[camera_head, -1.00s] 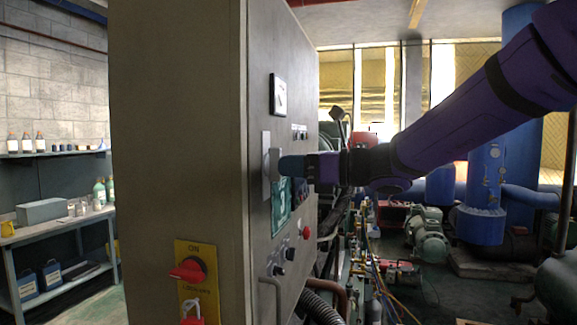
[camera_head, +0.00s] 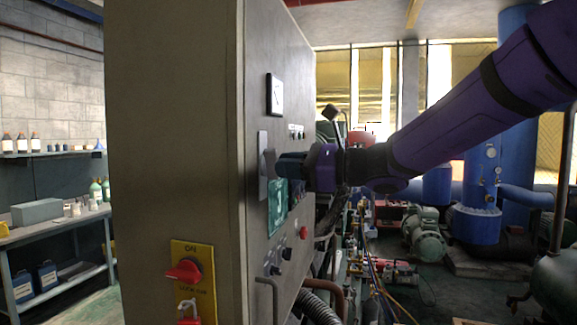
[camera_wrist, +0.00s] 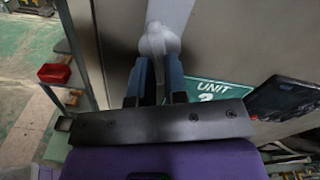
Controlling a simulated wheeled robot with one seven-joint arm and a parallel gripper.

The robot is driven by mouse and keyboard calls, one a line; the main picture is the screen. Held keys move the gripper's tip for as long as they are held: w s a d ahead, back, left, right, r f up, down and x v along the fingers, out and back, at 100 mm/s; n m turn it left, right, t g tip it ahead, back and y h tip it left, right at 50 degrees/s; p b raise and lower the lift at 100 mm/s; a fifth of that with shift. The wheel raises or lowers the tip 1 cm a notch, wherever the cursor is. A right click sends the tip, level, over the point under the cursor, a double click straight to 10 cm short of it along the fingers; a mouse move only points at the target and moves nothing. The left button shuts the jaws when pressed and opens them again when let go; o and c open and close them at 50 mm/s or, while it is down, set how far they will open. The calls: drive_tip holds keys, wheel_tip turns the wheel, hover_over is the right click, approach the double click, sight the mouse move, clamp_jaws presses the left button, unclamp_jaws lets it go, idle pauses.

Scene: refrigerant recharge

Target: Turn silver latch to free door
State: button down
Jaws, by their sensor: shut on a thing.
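The silver latch (camera_head: 268,163) sits on a pale plate (camera_head: 262,178) on the grey cabinet door (camera_head: 290,60), near the door's left edge. My gripper (camera_head: 280,165) reaches it from the right, at the end of my purple arm. In the wrist view the latch (camera_wrist: 158,42) is a rounded silver hub with a handle running down between the two blue-grey fingers. My gripper (camera_wrist: 156,75) is shut on that handle. The fingers hide part of the handle. The door looks flush with the cabinet.
A green UNIT sign (camera_head: 278,207) is just below the latch. A dial gauge (camera_head: 275,95) is above. Knobs and a red button (camera_head: 304,232) are lower on the door. A red switch (camera_head: 185,271) is on the cabinet side. Pipes and machinery crowd the right.

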drive_tip(key=n, duration=0.4)
idle(0.3)
drive_tip(key=n, duration=0.5)
drive_tip(key=shift+r, duration=0.1)
drive_tip(key=n, duration=0.3)
drive_tip(key=c, duration=1.2)
unclamp_jaws()
